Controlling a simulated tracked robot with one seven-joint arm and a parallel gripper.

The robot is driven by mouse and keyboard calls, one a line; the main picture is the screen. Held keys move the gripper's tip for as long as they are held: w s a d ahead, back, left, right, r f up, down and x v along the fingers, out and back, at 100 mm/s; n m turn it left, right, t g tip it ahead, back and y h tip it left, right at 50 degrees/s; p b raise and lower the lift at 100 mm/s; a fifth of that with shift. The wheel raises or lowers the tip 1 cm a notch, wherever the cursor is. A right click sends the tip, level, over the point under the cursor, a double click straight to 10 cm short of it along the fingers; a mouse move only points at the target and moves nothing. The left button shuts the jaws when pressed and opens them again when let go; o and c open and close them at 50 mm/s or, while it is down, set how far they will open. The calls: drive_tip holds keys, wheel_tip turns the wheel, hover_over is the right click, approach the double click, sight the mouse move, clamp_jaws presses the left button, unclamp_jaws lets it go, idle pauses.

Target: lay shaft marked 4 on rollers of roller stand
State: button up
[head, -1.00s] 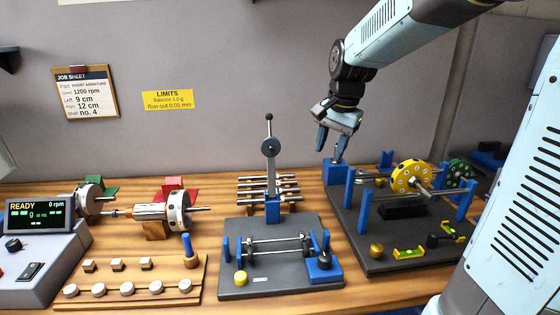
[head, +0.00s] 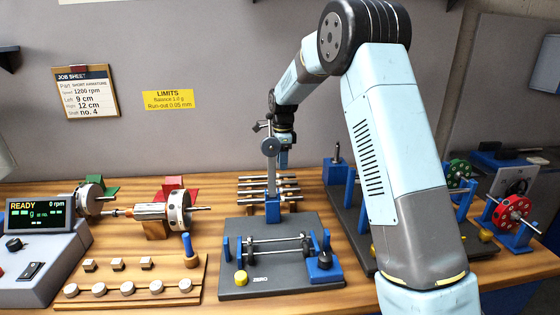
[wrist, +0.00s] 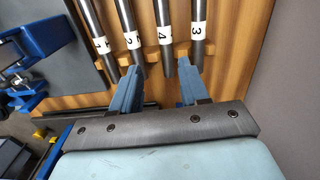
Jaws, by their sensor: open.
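In the wrist view, several grey steel shafts with white number labels lie side by side on the wood. The shaft marked 4 (wrist: 162,42) is between the ones marked 2 and 3. My gripper (wrist: 158,82) is open and empty, and the near end of shaft 4 shows between its fingers. I cannot tell the height gap. In the head view, my gripper (head: 285,155) hangs above the shaft rack, partly behind the dial gauge post. The labels there are unreadable. The roller stand (head: 292,284) is the dark plate in front, with two thin horizontal bars between blue posts.
The dial gauge post (head: 270,170) stands between the shafts and the roller stand. A wooden weight board (head: 130,272) lies left. A rotor (head: 160,211) is behind it. A red disc (head: 511,211) stands far right. My arm hides much of the right bench.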

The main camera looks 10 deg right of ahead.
sight(280, 183)
drive_tip(key=shift+w+a+f, duration=0.25)
drive_tip(key=shift+w, duration=0.15)
drive_tip(key=shift+w+f+m, duration=0.15)
drive_tip(key=shift+f+m, duration=0.15)
drive_tip(key=shift+f, duration=4.75)
drive_tip(key=shift+c, duration=0.3)
clamp_jaws()
drive_tip(key=shift+r, duration=0.1)
drive_tip(key=shift+r, duration=2.95)
